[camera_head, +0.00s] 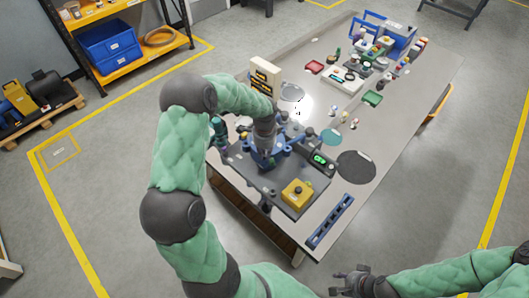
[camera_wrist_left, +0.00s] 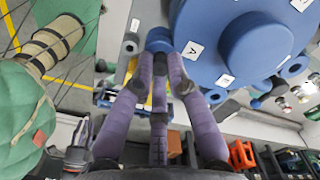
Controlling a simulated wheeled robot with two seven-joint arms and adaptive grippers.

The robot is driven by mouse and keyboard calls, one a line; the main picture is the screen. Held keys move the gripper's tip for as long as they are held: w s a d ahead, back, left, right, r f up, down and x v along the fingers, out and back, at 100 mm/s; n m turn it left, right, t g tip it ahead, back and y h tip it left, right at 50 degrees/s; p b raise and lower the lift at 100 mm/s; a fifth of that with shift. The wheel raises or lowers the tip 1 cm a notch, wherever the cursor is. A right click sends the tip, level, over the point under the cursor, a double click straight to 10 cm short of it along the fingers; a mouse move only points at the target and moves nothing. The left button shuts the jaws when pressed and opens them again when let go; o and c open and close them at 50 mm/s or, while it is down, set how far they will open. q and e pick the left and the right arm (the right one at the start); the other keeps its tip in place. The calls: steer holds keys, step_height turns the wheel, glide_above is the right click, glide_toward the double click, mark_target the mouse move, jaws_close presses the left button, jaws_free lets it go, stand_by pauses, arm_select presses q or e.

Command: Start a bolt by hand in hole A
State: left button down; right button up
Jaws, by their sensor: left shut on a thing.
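In the left wrist view a large blue flange (camera_wrist_left: 258,45) carries white letter tags. The tag that seems to read A (camera_wrist_left: 192,50) lies right of my left fingertips. My left gripper (camera_wrist_left: 160,75) is shut on a blue bolt (camera_wrist_left: 159,39), whose rounded top shows at the fingertips beside the flange. Its lower end and hole A are hidden, so I cannot tell whether it sits in the hole. In the head view my left gripper (camera_head: 265,147) is over the blue flange (camera_head: 268,162), mostly covering it. My right gripper (camera_head: 353,281) is open and empty, off the table's front.
The dark fixture plate (camera_head: 250,173) holds a yellow button box (camera_head: 297,193) and a green-lit display (camera_head: 319,159). A blue slotted rack (camera_head: 331,221) and a black round mat (camera_head: 356,167) lie at right. Trays and a blue crate (camera_head: 398,40) stand at the far end.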

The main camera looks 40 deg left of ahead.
arm_select(q)
steer(key=shift+s+d+f+m, duration=0.1)
steer(key=shift+s+f+m, duration=0.1)
steer(key=shift+m, duration=0.1)
steer(key=shift+m+p, duration=0.65)
steer(key=shift+m, duration=0.05)
steer(key=c, duration=1.1)
jaws_free()
steer(key=shift+w, duration=0.1)
steer(key=shift+c, duration=0.2)
steer(key=shift+w+r, duration=0.1)
steer(key=shift+r, duration=0.1)
steer(key=shift+r+p, duration=0.55)
steer(key=shift+r, duration=0.1)
step_height(320, 180, up, 8)
steer(key=p, duration=0.5)
steer(key=shift+f, duration=0.15)
